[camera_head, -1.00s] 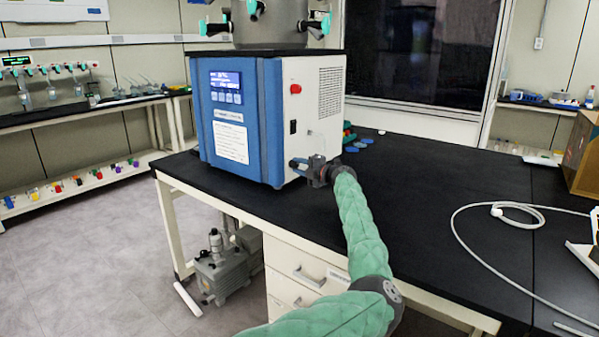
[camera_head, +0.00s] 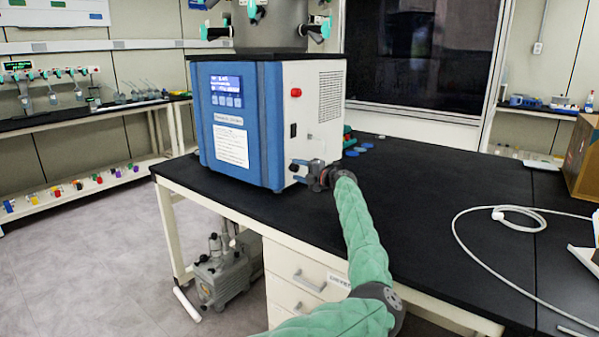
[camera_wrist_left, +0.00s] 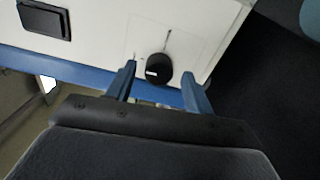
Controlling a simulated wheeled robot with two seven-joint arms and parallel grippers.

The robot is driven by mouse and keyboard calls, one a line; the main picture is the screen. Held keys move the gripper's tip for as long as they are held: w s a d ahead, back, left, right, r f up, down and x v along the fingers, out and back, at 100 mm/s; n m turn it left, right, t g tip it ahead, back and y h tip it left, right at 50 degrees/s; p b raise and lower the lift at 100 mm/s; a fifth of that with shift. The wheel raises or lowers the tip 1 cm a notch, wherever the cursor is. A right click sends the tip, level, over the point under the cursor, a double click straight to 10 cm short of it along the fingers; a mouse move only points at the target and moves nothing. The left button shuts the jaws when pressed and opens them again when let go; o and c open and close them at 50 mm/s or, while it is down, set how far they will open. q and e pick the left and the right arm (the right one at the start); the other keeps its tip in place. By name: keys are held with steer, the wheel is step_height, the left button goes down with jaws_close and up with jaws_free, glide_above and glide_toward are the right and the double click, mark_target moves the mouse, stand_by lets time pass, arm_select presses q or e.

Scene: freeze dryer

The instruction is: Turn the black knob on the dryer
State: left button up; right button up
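The dryer (camera_head: 238,122) is a blue and white box with a lit display, standing on the black bench. The black knob (camera_wrist_left: 159,68) is on its white side panel, low down, in the left wrist view. My left gripper (camera_wrist_left: 157,82) is open, with its two blue fingers on either side of the knob's near end. I cannot tell whether the fingers touch the knob. In the head view the left gripper (camera_head: 297,170) is at the lower right side of the dryer, and the knob is hard to make out there. My right gripper is not in view.
A black switch (camera_wrist_left: 44,19) sits on the same panel, and a red button (camera_head: 296,92) is higher up. Blue and green lids (camera_head: 358,148) lie behind the gripper. A white hose (camera_head: 500,212) lies on the right; the bench between is clear.

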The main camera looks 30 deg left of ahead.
arm_select(q)
steer(key=d, duration=0.7)
steer(key=shift+s+d, duration=0.3)
steer(key=shift+d, duration=0.1)
stand_by(0.3)
